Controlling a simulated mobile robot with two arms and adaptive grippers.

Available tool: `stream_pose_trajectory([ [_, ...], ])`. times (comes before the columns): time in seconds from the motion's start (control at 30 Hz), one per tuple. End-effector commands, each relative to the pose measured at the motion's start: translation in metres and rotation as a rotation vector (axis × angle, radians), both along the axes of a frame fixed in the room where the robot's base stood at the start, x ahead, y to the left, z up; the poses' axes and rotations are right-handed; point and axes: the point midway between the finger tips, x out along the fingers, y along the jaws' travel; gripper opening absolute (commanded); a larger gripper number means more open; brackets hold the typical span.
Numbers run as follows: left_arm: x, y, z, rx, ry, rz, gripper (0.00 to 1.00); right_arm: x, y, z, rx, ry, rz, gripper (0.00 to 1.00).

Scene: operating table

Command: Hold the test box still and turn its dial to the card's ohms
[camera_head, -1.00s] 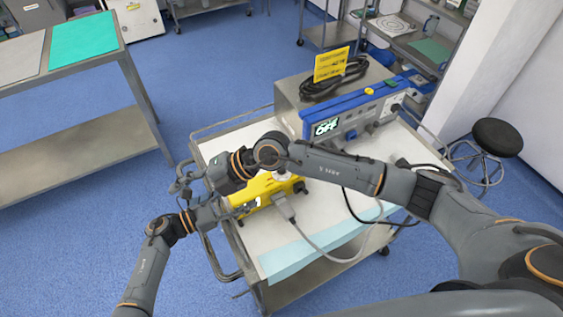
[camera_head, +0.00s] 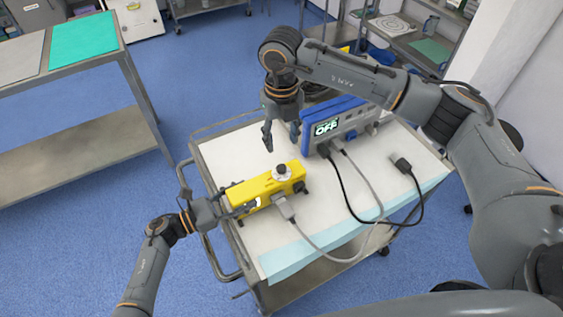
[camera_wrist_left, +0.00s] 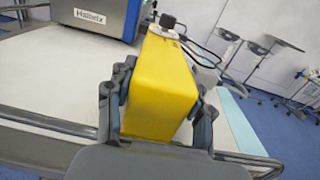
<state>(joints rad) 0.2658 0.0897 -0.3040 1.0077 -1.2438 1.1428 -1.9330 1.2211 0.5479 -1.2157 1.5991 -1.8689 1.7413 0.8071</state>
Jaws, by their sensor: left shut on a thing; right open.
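The yellow test box (camera_head: 262,188) lies on the white top of the cart, with its dial (camera_head: 281,170) on its upper face near the right end. A grey plug and cable are joined to its front side. My left gripper (camera_head: 240,206) is shut on the box's left end; in the left wrist view its fingers (camera_wrist_left: 160,110) clasp both sides of the yellow box (camera_wrist_left: 163,85). My right gripper (camera_head: 282,143) is open and empty, pointing down above and behind the box, apart from the dial. The yellow card (camera_head: 345,49) is mostly hidden behind my right arm.
A blue-and-grey unit (camera_head: 336,126) with a display reading OFF stands at the cart's back. Grey and black cables loop over the cart's right side, with a loose black plug (camera_head: 402,163) there.

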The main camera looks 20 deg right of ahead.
Motion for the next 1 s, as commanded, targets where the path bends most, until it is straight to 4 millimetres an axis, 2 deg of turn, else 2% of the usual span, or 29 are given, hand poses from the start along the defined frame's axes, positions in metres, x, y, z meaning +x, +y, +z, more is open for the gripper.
stream_pose_trajectory([
  [0.3, 0.000, 0.000, 0.000, 0.000, 0.000, 0.000, 0.07, -0.001, 0.000, -0.065, 0.001, 0.003, -0.002, 0.48],
  [0.5, 0.000, 0.000, 0.000, 0.000, 0.000, 0.000, 0.07, -0.001, 0.000, -0.092, 0.001, 0.003, -0.003, 0.48],
  [0.63, 0.000, 0.000, 0.000, 0.000, 0.000, 0.000, 0.07, 0.000, 0.000, -0.099, 0.003, 0.000, -0.002, 0.48],
  [0.9, 0.000, 0.000, 0.000, 0.000, 0.000, 0.000, 0.07, 0.000, 0.000, -0.100, 0.003, 0.000, -0.002, 0.48],
  [0.93, 0.000, 0.000, 0.000, 0.000, 0.000, 0.000, 0.07, 0.000, 0.000, -0.100, 0.003, 0.000, -0.002, 0.46],
  [1.0, 0.000, 0.000, 0.000, 0.000, 0.000, 0.000, 0.07, 0.000, 0.000, -0.100, 0.003, 0.000, -0.002, 0.31],
])
